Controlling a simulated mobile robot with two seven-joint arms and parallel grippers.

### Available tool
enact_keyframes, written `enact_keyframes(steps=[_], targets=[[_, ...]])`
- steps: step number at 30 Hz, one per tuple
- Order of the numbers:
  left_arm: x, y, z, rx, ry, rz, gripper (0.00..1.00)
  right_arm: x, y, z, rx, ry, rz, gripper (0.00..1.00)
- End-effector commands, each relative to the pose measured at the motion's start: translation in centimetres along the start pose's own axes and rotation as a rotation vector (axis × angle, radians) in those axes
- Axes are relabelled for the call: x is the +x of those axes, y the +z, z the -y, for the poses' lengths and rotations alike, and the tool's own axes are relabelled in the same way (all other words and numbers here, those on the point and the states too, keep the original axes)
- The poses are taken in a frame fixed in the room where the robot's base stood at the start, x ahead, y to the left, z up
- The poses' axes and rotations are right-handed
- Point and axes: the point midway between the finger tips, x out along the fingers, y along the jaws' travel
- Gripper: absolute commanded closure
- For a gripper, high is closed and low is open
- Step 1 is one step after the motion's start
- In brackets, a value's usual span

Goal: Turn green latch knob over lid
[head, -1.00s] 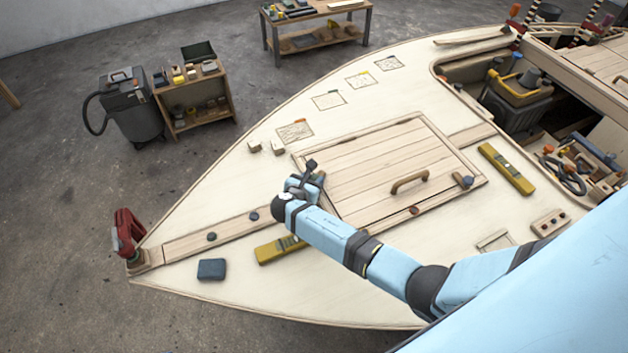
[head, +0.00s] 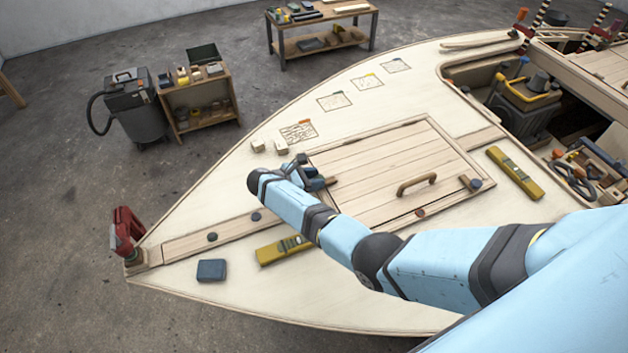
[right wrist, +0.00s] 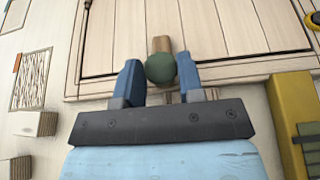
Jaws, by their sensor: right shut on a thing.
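The green latch knob (right wrist: 161,68) sits between the two blue fingers of my right gripper (right wrist: 163,80) in the right wrist view. The gripper is shut on it. A short wooden latch bar (right wrist: 161,44) reaches from under the knob over the edge of the plank lid (right wrist: 215,35). In the head view my right gripper (head: 320,181) is at the left edge of the lid (head: 385,165) and hides the knob; the bar's end (head: 331,181) shows just past the fingers, over the lid. My left gripper is not in view.
A second latch with a dark knob (head: 476,183) is at the lid's right side. The lid has a curved handle (head: 417,184). Small wooden blocks (head: 281,146) stand behind the gripper.

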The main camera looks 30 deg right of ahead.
Motion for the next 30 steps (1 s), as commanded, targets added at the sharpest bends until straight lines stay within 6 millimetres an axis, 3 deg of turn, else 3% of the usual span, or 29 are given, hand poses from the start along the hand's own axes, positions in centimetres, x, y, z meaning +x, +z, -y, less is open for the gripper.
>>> enact_keyframes(steps=[14, 15, 18, 30], targets=[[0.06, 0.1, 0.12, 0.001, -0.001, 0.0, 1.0, 0.08, -0.04, 0.03, 0.006, -0.017, -0.001, 0.88], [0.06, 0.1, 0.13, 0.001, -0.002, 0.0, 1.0, 0.08, -0.04, 0.03, 0.006, -0.017, -0.001, 0.62], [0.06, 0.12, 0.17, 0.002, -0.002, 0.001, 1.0, 0.08, -0.04, 0.03, 0.006, -0.017, -0.001, 0.4], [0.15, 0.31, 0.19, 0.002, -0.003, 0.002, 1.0, -0.78, -0.06, -0.06, 0.006, -0.014, -0.001, 0.39]])
